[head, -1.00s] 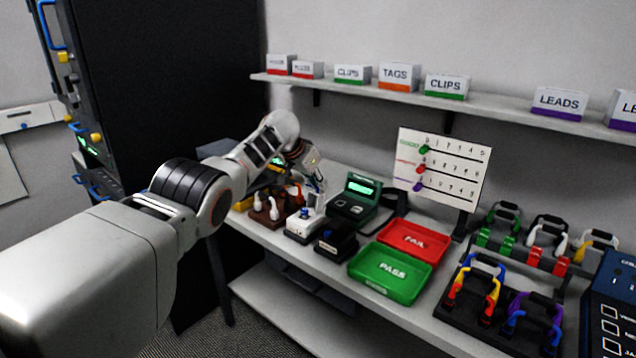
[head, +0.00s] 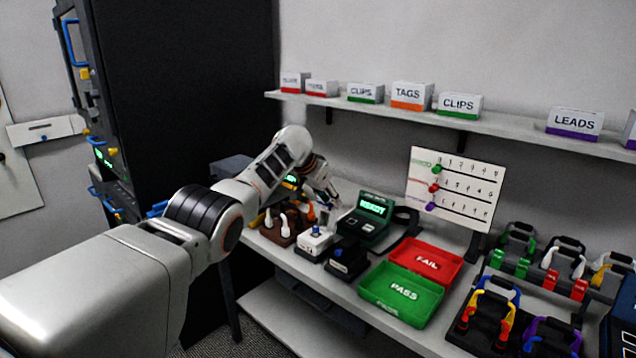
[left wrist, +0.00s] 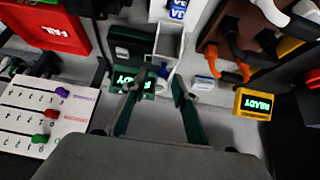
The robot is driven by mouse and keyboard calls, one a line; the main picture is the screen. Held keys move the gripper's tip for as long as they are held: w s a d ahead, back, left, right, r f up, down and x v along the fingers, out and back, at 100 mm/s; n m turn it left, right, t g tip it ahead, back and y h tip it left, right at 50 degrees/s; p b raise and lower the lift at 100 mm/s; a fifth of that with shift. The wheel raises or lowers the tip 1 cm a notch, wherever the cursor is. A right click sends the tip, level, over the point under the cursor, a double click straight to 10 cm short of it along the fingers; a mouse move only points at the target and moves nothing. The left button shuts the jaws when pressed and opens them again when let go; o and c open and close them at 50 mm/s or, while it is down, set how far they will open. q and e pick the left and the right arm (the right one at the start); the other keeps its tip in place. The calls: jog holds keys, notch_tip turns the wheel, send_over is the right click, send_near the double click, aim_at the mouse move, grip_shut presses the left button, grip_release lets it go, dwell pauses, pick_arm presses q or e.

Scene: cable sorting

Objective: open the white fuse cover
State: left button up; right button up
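A small white unit (head: 313,241) with a blue knob on top stands on the bench in the head view. It appears to carry the white fuse cover, but I cannot pick out the cover's edges or tell whether it is raised. My left gripper (head: 326,212) is over the bench just above and beside this unit, pointing down. In the left wrist view its two dark green fingers (left wrist: 158,80) are apart. A small blue part (left wrist: 164,71) shows between the fingertips, with a pale open-topped box (left wrist: 168,42) beyond. Contact is not clear. My right gripper is out of view.
A green tester (head: 366,218) reading READY stands right of the white unit. A black block (head: 347,262) is close in front, and a brown block (head: 279,235) with white plugs is at left. Red FAIL (head: 452,262) and green PASS (head: 383,292) trays lie to the right.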

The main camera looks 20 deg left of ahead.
pick_arm(q)
jog(key=shift+v, duration=0.9)
jog(key=v, duration=0.9)
jog(key=shift+s+a+r, duration=0.2)
jog(key=shift+r, duration=0.1)
